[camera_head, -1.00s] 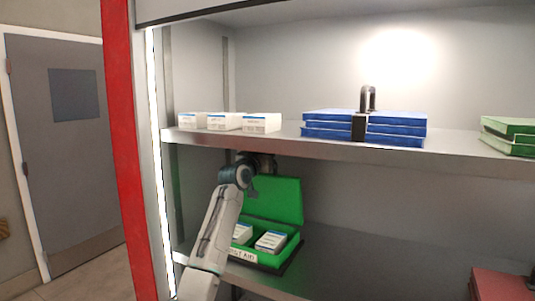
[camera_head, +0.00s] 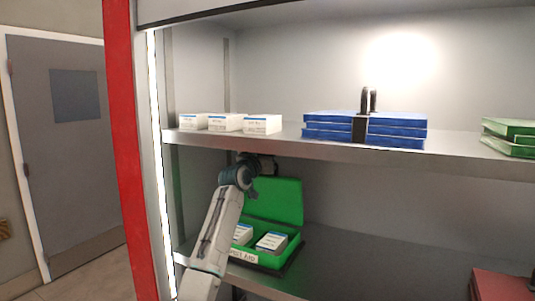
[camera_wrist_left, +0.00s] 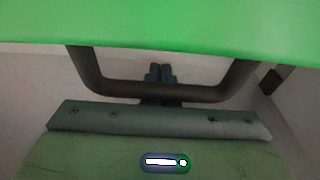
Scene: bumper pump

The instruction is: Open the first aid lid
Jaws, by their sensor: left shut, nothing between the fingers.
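The first aid case sits on the lower shelf in the head view. Its green lid (camera_head: 280,200) stands raised, leaning back, and its green base (camera_head: 272,260) is open with white boxes (camera_head: 270,242) inside. My left gripper (camera_wrist_left: 160,73) is shut and empty. In the head view it is largely hidden behind its own wrist, by the lid's upper left. In the left wrist view a green surface, apparently the lid (camera_wrist_left: 160,22), fills the top. A dark U-shaped bar (camera_wrist_left: 150,92), perhaps a handle, crosses in front of the fingers; contact cannot be told. My right gripper is out of view.
The upper shelf (camera_head: 290,148) is close above my left wrist. It holds small white boxes (camera_head: 262,124), blue cases (camera_head: 395,128) and green cases (camera_head: 510,137). A red case (camera_head: 500,285) is at the lower right.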

